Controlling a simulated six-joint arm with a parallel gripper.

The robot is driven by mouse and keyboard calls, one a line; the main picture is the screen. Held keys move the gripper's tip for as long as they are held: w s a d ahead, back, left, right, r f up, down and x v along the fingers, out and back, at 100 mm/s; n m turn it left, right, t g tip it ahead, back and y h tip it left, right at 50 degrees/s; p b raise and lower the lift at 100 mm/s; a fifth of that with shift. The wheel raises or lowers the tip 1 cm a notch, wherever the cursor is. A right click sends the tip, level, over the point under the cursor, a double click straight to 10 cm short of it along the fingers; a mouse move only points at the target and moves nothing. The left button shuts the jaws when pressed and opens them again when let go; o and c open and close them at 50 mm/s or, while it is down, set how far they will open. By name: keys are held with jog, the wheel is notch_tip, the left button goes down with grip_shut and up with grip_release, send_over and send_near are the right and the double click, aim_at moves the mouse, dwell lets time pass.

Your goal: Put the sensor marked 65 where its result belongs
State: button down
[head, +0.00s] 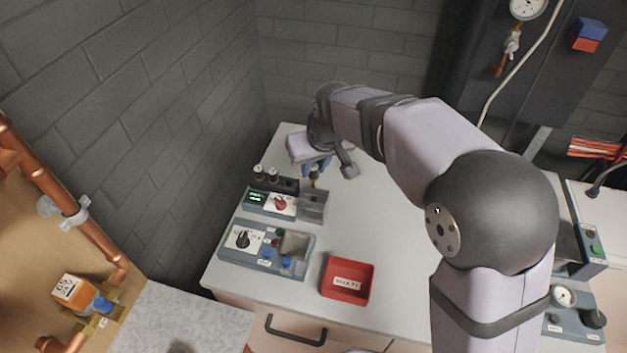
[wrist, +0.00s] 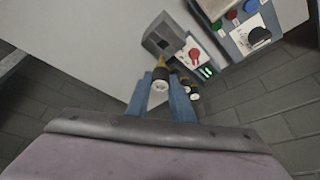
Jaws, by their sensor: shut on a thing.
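My gripper (head: 315,172) is shut on a small sensor with a white cap and a brass-coloured body. In the wrist view the sensor (wrist: 160,80) sits between my two blue fingertips (wrist: 160,90); the mark on its cap is too small to read. The gripper is just behind the test unit. The unit has a lit green display (head: 257,197), a red knob (head: 279,203) and a grey block with an opening (head: 313,206) on its right. Two more dark sensors with pale caps (head: 265,174) stand in a rack behind the display.
A second unit in front has a black knob (head: 243,239), a grey basin (head: 296,243) and blue parts (head: 286,263). A red bin (head: 347,290) with a white label stands to its right. The worktop (head: 385,215) between bin and arm is clear. A brick wall borders the left.

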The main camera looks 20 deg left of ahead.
jog(key=shift+r, duration=1.15)
jog(key=shift+s+a+r+p, duration=0.15)
jog(key=shift+r+p, duration=0.3)
jog(key=shift+p, duration=0.1)
jog(key=shift+s+a+r+p, duration=0.1)
jog(key=shift+s+p, duration=0.05)
jog(key=shift+p, duration=0.4)
jog(key=shift+s+a+f+p, duration=0.1)
jog(key=shift+s+f+p, duration=0.15)
jog(key=shift+p, duration=0.45)
jog(key=w+a+f+p, duration=0.3)
jog(key=w+a+p, duration=0.2)
jog(key=a+p, duration=0.2)
jog(key=shift+a+f, duration=0.15)
jog(key=shift+f, duration=0.1)
jog(key=shift+f, duration=0.1)
